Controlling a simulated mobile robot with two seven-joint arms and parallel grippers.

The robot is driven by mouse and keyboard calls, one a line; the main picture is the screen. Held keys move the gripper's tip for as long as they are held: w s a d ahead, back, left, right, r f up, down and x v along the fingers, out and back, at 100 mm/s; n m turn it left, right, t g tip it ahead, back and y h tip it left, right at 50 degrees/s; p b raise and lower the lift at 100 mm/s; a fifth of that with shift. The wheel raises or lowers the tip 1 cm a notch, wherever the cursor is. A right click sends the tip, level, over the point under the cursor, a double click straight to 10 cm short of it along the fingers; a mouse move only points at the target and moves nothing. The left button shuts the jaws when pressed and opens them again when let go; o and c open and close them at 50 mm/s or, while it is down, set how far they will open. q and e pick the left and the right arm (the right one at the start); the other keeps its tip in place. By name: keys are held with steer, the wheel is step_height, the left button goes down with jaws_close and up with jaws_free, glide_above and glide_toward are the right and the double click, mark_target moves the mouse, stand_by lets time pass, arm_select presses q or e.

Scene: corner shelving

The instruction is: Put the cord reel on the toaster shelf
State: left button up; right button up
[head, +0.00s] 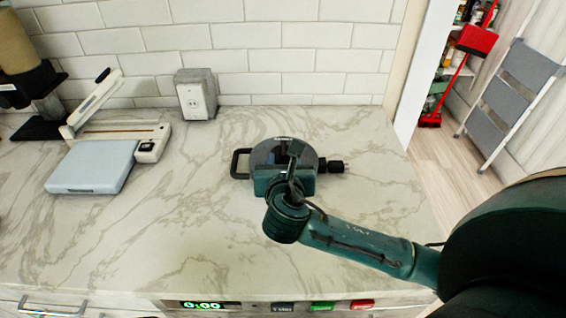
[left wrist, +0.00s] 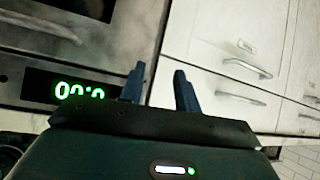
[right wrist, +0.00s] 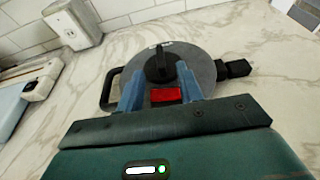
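The cord reel (head: 270,150), a round dark grey disc with a loop handle at left and a black knob at right, lies on the marble counter (head: 215,235). My right gripper (head: 292,170) is over the reel's near side. In the right wrist view its blue fingers (right wrist: 160,88) are apart, with the reel (right wrist: 192,60), its black centre piece and a red patch showing between them. I cannot tell whether they touch it. My left gripper (left wrist: 158,88) is open and empty, facing drawer fronts, and is outside the head view. No toaster is in view.
A paper trimmer (head: 120,130), a pale blue scale-like box (head: 92,167) and a grey outlet box (head: 196,94) stand at the back left. Beyond the counter's right end are stocked shelves (head: 450,75), a red dustpan (head: 478,40) and a folding step ladder (head: 515,85). The counter's front is clear.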

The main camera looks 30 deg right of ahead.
mark_target(284, 151)
steer(key=x, duration=0.5)
steer(key=shift+w, duration=0.15)
steer(key=shift+c, duration=0.2)
jaws_close()
stand_by(0.9)
steer(key=shift+d+r, duration=0.1)
steer(key=shift+r, duration=0.1)
